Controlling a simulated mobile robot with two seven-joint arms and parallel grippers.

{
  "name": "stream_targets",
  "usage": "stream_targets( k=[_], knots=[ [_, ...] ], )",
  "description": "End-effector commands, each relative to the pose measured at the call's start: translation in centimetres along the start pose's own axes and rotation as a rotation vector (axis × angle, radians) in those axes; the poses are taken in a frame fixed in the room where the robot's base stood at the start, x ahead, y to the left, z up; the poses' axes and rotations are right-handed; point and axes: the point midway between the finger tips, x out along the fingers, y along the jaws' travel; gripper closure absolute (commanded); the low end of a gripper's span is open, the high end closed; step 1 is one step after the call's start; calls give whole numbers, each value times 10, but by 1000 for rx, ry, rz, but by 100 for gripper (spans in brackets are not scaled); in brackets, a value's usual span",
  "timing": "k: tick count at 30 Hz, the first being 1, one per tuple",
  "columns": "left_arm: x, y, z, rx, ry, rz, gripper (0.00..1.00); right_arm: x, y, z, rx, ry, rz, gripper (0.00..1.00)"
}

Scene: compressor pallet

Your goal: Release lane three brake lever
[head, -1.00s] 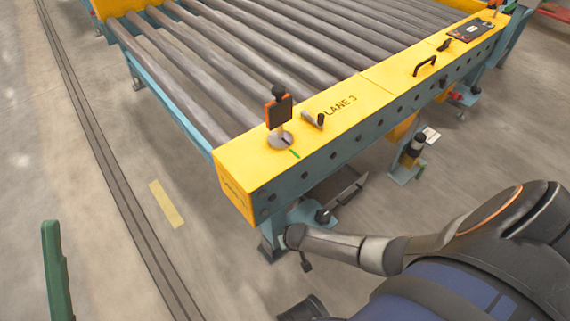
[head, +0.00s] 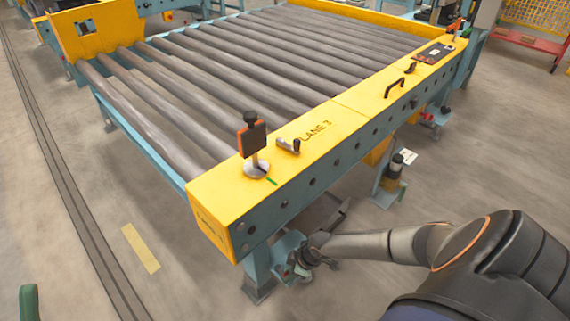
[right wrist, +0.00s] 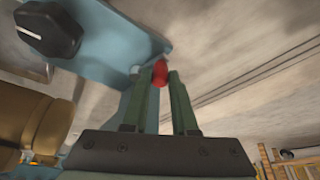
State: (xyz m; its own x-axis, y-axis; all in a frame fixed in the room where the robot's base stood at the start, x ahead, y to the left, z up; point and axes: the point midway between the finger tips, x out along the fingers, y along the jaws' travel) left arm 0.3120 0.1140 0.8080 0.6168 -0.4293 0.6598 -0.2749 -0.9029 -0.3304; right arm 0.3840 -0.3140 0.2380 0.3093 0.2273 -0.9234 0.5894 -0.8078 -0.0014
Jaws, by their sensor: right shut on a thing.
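My right gripper (head: 300,264) is low beside the near leg of the conveyor marked LANE 3 (head: 318,132); its fingers are hard to make out in the head view. In the right wrist view its two green fingers (right wrist: 161,82) are shut on a small red knob (right wrist: 160,70), beside a blue bracket (right wrist: 105,45). I cannot tell how the knob joins the bracket. A green piece (head: 30,302) at the lower left edge looks like a finger of my left gripper; the rest is out of frame.
On the yellow end rail stand a post with an orange-edged black plate (head: 252,140), a small crank (head: 289,146) and a black handle (head: 394,88). A black knob (right wrist: 48,30) sits on the blue bracket. Floor is clear at left.

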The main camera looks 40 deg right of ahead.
Motion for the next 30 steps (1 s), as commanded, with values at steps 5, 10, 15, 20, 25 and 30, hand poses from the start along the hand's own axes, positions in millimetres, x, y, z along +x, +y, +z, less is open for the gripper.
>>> stream_targets(
  k=[5,10,15,20,25,30],
  knots=[
    [-5,4,5,3,-2,3,0,-1,7,4,-106,-2,-41,100],
    [-5,5,6,4,-2,4,0,-2,10,6,-175,-2,-70,100],
    [-6,5,6,4,-3,5,0,-3,12,7,-215,-2,-86,100],
    [-6,5,7,6,-4,7,0,-3,12,7,-229,-2,-91,100],
    [-6,5,7,8,-5,9,0,-3,12,7,-232,-2,-92,100],
    [-6,4,7,9,-6,9,0,-3,12,7,-231,-2,-91,100]
  ],
)
